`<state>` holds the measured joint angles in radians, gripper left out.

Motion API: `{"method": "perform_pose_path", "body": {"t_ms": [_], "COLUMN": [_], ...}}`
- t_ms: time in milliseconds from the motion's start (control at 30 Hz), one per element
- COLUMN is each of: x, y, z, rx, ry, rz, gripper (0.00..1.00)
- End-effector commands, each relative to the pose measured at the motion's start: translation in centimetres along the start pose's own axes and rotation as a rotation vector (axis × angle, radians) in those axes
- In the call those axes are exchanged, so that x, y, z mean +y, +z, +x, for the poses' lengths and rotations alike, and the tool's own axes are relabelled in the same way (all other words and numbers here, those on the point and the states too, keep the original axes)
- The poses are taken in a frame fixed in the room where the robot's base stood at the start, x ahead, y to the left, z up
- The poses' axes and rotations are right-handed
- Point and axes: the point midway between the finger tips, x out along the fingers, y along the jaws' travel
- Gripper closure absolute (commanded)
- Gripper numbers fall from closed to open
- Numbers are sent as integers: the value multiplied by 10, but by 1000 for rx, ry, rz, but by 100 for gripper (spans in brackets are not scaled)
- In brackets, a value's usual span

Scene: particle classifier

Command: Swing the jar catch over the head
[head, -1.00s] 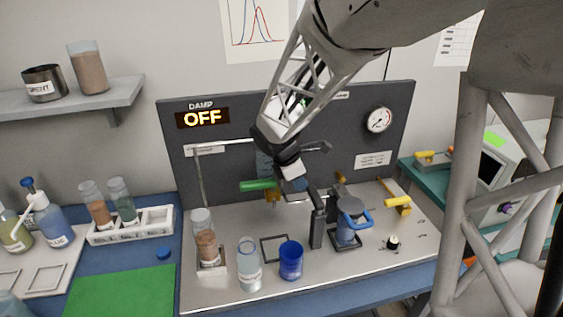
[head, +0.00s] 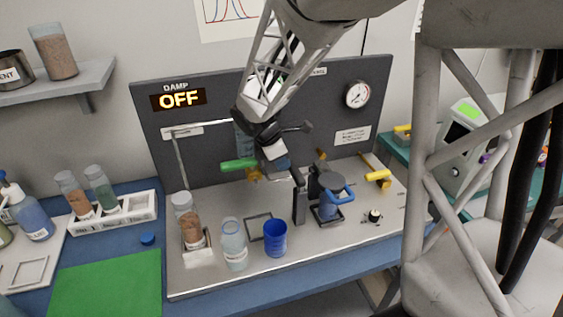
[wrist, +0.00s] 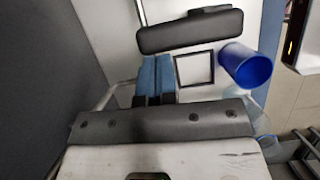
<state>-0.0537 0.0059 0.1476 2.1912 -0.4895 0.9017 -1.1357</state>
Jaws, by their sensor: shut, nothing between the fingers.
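The jar (head: 327,211) stands at the right of the bench plate under a dark head (head: 326,182). A blue looped handle (head: 343,193), which looks like the jar catch, sits at its right side near the head; whether it lies over the head I cannot tell. My gripper (head: 279,166) is shut and empty, left of the head and above the plate, apart from the handle. In the wrist view its blue fingers (wrist: 155,78) are together, with a dark bar (wrist: 190,30) beyond their tips. The handle cannot be made out there.
A dark post (head: 299,204) stands just left of the jar. A blue cup (head: 275,238) and a clear jar (head: 234,245) stand in front. A green handle (head: 238,165) is close left of my gripper. The dark panel (head: 220,130) rises behind; a yellow handle (head: 378,175) is at right.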

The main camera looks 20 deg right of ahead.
Motion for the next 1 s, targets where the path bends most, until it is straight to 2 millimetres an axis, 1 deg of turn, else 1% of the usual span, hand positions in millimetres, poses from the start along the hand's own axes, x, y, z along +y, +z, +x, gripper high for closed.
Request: {"method": "perform_pose_path", "body": {"t_ms": [567,767,1000], "x": [4,6,8], "y": [6,13,28], "z": [2,5,11], "rx": [-1,0,-1], "ry": [-34,-72,-150], "rz": [87,179,371], "gripper": [100,100,100]}}
